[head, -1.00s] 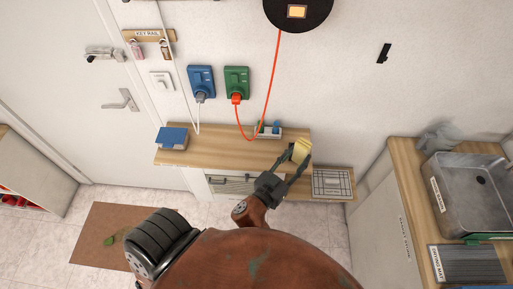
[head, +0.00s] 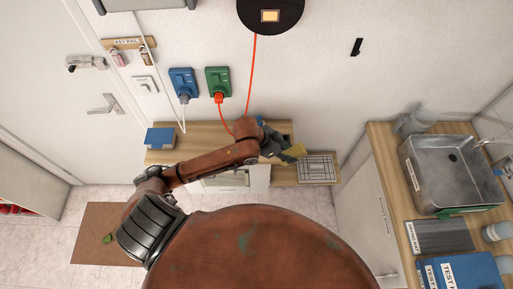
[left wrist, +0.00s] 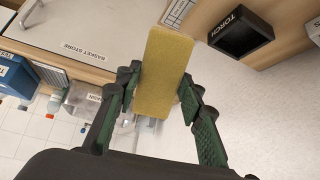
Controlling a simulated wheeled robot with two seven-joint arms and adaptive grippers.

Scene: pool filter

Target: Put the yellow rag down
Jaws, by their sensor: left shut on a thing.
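The yellow rag (head: 294,153) is a flat, block-like yellow piece held off the surface. My left gripper (head: 283,149) is shut on it, above the right part of the wooden wall shelf (head: 220,131). In the left wrist view the rag (left wrist: 163,68) stands long between the two fingers of the left gripper (left wrist: 160,90), and its far end sticks out past the fingertips. In the head view my arm covers part of the shelf. My right gripper is not in view.
A wire rack (head: 316,168) lies on a lower board right of the rag. A metal sink (head: 440,170) and a ribbed drying mat (head: 443,237) sit on the right counter. A red cord (head: 250,80) hangs behind my gripper. The wrist view shows a dark torch box (left wrist: 241,34).

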